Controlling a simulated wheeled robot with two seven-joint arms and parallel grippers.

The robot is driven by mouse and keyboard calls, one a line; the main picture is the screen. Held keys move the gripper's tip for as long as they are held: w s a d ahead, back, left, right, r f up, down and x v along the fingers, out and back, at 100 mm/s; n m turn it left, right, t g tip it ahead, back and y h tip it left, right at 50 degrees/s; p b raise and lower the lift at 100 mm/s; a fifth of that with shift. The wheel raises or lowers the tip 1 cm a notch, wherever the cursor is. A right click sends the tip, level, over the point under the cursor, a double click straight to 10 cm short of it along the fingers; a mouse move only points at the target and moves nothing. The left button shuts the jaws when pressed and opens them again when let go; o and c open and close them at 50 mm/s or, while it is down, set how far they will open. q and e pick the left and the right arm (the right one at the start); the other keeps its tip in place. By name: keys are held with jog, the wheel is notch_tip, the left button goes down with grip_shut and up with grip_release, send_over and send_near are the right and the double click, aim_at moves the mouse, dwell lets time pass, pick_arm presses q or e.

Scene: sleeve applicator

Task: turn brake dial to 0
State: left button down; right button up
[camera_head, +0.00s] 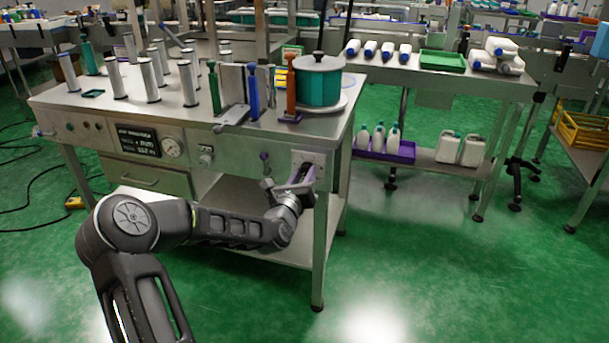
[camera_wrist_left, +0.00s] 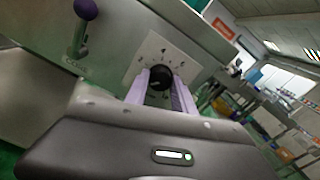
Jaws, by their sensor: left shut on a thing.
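The brake dial is a black round knob (camera_wrist_left: 160,78) on a pale square plate (camera_wrist_left: 148,55) with printed numbers, seen in the left wrist view. The plate (camera_head: 309,157) also shows at the right end of the steel bench's front panel in the head view. My left gripper (camera_head: 303,175) reaches the plate from below. In the left wrist view its pale purple fingers (camera_wrist_left: 161,85) are shut on the knob, one on each side. The fingers hide part of the knob and lower plate, and I cannot read the dial's setting. My right gripper is not in view.
A purple-knobbed lever (camera_wrist_left: 81,30) sits left of the dial plate. The panel also holds a dark display (camera_head: 139,141) and a round gauge (camera_head: 171,147). Cylinders and a teal drum (camera_head: 318,82) stand on the bench top. Green floor is clear in front.

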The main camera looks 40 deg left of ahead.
pick_arm(q)
jog(key=c, duration=1.1)
grip_release()
jog(key=shift+o, duration=0.2)
jog(key=shift+s, duration=0.1)
jog(key=p+v, duration=0.1)
jog(key=v, duration=0.6)
jog(key=shift+s+d+p, duration=0.15)
jog(key=shift+s+p, duration=0.15)
jog(key=shift+p, duration=0.05)
